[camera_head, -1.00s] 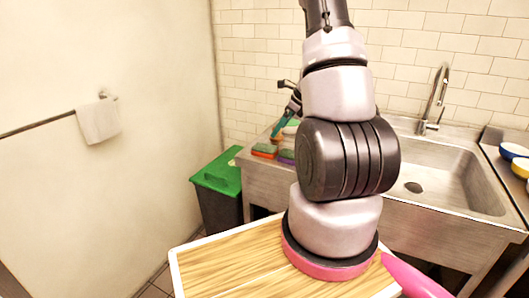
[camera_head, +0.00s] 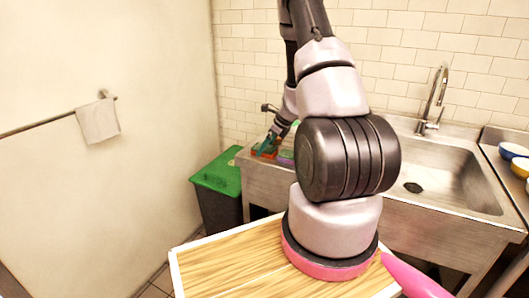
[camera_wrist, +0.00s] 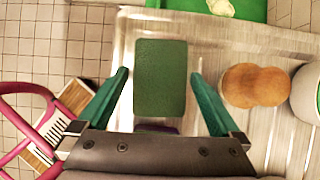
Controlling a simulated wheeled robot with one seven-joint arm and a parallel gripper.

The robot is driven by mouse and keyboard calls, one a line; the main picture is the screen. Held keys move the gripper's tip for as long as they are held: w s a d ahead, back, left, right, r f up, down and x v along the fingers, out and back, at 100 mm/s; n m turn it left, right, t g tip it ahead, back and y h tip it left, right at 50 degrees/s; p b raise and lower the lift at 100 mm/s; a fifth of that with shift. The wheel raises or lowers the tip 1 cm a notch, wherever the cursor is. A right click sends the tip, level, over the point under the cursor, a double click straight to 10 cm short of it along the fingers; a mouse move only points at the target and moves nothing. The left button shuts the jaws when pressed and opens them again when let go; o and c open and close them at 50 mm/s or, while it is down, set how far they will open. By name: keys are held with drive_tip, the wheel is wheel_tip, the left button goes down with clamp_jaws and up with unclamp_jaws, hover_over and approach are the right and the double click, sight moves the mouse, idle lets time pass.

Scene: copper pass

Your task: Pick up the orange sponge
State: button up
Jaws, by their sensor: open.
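The orange sponge (camera_head: 262,154) lies at the left end of the steel counter beside the sink, with a green top and an orange lower edge. In the wrist view the sponge (camera_wrist: 160,78) shows only its green top face, as an upright rectangle. My gripper (camera_wrist: 160,76) is open, with one teal finger on each side of the sponge and a gap on both sides. In the head view my gripper (camera_head: 269,144) is right at the sponge and partly covers it. I cannot tell exactly how far down the fingers reach.
A purple sponge (camera_wrist: 155,128) lies close by, mostly hidden behind my gripper. A brown rounded object (camera_wrist: 255,86) and a pale container (camera_wrist: 306,94) stand to the right. A green-lidded bin (camera_head: 220,174) is beside the counter. The sink (camera_head: 440,175) is to the right.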

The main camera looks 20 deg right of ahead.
drive_tip(key=c, duration=1.1)
drive_tip(key=shift+c, duration=0.3)
drive_tip(key=shift+r, duration=0.1)
wheel_tip(320, 180, up, 10)
